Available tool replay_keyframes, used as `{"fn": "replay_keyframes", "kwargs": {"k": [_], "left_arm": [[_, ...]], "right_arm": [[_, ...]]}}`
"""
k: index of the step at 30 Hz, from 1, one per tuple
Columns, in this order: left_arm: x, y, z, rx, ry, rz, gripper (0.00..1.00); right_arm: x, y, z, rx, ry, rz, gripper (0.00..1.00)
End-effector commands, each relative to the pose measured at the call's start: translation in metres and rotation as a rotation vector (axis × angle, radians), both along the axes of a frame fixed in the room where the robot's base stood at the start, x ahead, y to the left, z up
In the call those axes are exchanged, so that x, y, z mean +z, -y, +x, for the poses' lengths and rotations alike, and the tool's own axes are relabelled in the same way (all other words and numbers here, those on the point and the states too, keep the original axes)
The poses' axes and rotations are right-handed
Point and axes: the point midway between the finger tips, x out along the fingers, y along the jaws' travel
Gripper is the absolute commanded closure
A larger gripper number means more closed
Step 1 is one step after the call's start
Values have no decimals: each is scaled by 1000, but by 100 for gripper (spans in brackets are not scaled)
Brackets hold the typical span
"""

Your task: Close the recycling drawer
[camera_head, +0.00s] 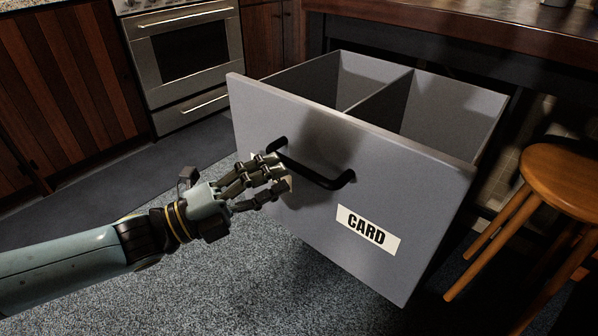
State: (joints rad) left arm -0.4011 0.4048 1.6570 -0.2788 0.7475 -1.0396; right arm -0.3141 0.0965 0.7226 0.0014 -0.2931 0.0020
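The grey recycling drawer (400,170) is pulled out from under the counter, in the middle of the head view. It has two empty-looking compartments split by a divider. Its front panel carries a black bar handle (315,175) and a white label reading CARD (368,231). My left gripper (281,175) is in front of the panel at the left end of the handle, covering part of a second label. Its fingers look spread and hold nothing I can make out; I cannot tell whether they touch the panel or handle. My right gripper is out of view.
A wooden stool (565,180) stands close to the drawer's right side. The wooden counter (470,35) runs above and behind the drawer. A steel oven (188,55) and wood-panelled cabinets (62,75) are at the back left. Grey floor lies clear in front.

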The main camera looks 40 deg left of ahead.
Motion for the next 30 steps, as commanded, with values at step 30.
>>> {"fn": "replay_keyframes", "kwargs": {"k": [30], "left_arm": [[8, 22, 43, 1, -2, 0, 100]], "right_arm": [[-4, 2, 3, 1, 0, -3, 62]]}}
